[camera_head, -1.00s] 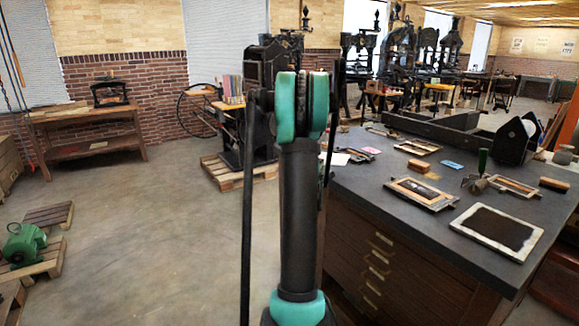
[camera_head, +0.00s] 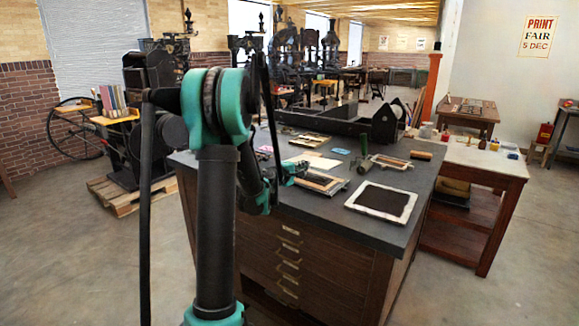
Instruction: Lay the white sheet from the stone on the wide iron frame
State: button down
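The stone (camera_head: 340,222) is the dark grey top of a drawer cabinet in the middle of the view. A flat whitish sheet (camera_head: 318,161) lies on it, left of centre. In front of it lies a framed piece (camera_head: 325,184), partly hidden by my arm. Nearer the right front corner lies a wide dark panel with a pale border (camera_head: 383,201). I cannot tell which of these frames is the iron one. My gripper (camera_head: 297,169) appears small at the arm's end, over the stone near the sheet. Its fingers are too small to read.
A long black frame (camera_head: 325,121) stands along the stone's back. A smaller wooden frame (camera_head: 390,163), a wooden block (camera_head: 421,155) and a green-handled tool (camera_head: 364,146) lie on the right. A pale-topped table (camera_head: 478,158) stands beyond. The floor at right front is clear.

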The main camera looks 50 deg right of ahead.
aim_at(304, 185)
jog(key=shift+s+f, duration=0.15)
jog(key=shift+f, duration=3.2)
jog(key=c, duration=1.6)
grip_release()
jog(key=shift+c, duration=0.2)
jog(key=shift+o, duration=0.5)
jog(key=shift+a, duration=0.15)
jog(key=shift+s+a, duration=0.1)
jog(key=shift+a, duration=2.7)
